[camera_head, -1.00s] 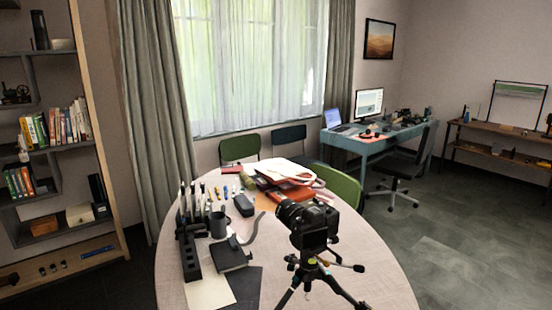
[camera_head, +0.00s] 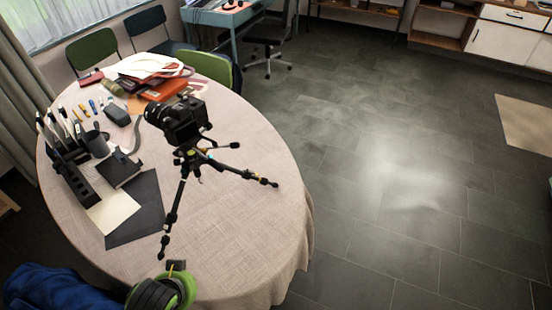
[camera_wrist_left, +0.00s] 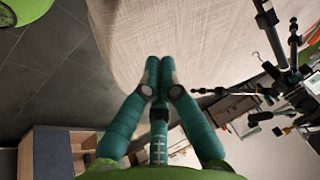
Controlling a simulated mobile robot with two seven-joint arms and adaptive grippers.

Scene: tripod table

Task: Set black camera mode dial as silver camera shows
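The black camera (camera_head: 180,119) sits on a black tripod (camera_head: 174,205) on the round table, its lens toward the left in the head view. Its mode dial is too small to make out. In the left wrist view, part of the tripod (camera_wrist_left: 268,22) shows at the right. My left gripper (camera_wrist_left: 160,64) has teal fingers, with their tips together and nothing seen between them. It is apart from the tripod, near the table edge. I cannot make out a silver camera in these views. My right gripper is not in view.
The round table (camera_head: 235,235) is bare at its front right. A pen holder (camera_head: 75,180), a dark box (camera_head: 119,169), dark paper (camera_head: 137,210) and stacked folders (camera_head: 150,75) lie left and behind the tripod. Chairs stand behind. The floor (camera_head: 400,190) at right is open.

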